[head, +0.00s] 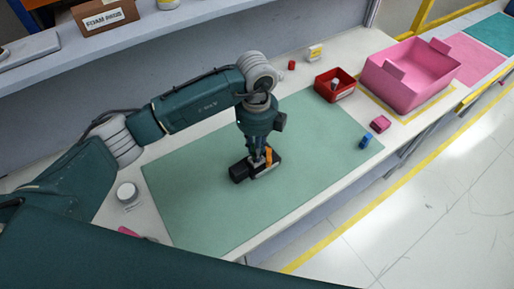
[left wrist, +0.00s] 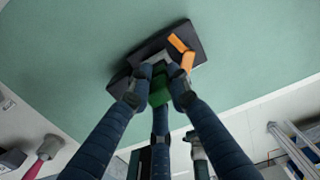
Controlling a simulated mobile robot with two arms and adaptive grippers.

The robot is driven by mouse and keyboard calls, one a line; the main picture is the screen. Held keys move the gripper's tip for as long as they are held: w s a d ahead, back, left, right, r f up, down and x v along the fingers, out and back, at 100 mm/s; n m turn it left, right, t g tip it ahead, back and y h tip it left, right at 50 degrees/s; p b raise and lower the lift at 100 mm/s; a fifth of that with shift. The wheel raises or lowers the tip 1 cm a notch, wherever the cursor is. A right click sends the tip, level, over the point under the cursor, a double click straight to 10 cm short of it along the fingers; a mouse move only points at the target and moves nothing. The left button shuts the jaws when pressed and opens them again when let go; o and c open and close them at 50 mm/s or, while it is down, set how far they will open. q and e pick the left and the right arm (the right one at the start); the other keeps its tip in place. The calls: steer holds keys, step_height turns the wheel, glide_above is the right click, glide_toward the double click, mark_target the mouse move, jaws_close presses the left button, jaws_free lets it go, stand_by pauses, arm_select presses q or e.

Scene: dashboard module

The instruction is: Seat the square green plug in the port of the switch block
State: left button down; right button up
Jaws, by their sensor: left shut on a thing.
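The switch block (head: 240,172) is a dark block with an orange lever on the green mat, under my left gripper (head: 258,158). In the left wrist view the black block (left wrist: 194,38) and its orange part (left wrist: 179,43) lie just beyond the fingertips. My left gripper (left wrist: 163,82) is shut on the square green plug (left wrist: 159,90), of which only parts show between the fingers. The plug is at the block's near side in that view. The fingers hide the port, so I cannot tell whether the plug is in it. My right gripper is out of view.
The green mat (head: 190,200) has free room around the block. A blue piece (head: 364,142) and a pink piece (head: 380,124) lie at its right. Behind them are a red bin (head: 322,90) and a large pink bin (head: 400,98). A white round item (head: 127,192) stands at left.

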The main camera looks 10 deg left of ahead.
arm_select(q)
steer(key=shift+f+b, duration=0.7)
steer(key=shift+f, duration=0.15)
stand_by(0.3)
steer(key=c, duration=1.5)
jaws_free()
steer(key=shift+c, duration=0.2)
step_height(320, 180, up, 12)
